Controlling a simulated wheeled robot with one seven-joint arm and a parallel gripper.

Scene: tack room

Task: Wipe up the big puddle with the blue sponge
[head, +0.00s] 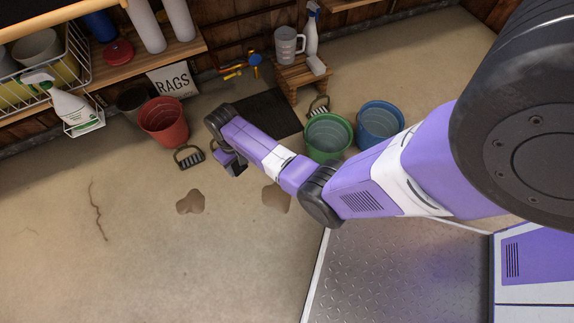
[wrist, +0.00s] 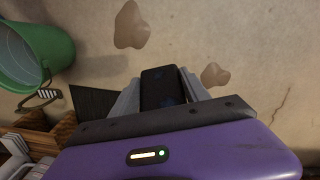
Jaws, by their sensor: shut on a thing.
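Two brown puddles lie on the concrete floor. The bigger puddle (wrist: 130,26) shows whole in the wrist view; in the head view this puddle (head: 276,196) is partly hidden behind my arm. The smaller puddle (wrist: 215,74) lies to its right in the wrist view and also shows in the head view (head: 190,202). My gripper (wrist: 163,88) is above the floor, apart from both puddles, its fingers shut on a dark block (wrist: 163,82) with faint blue patches. I cannot tell for sure that this is the blue sponge. In the head view my gripper (head: 236,166) is small and dark.
A green bucket (head: 328,138) and a blue bucket (head: 380,122) stand right of my gripper. A red bucket (head: 165,122) and a brush (head: 188,156) are to the left. A black mat (head: 262,114) and wooden stool (head: 297,72) lie beyond. Floor at the lower left is clear.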

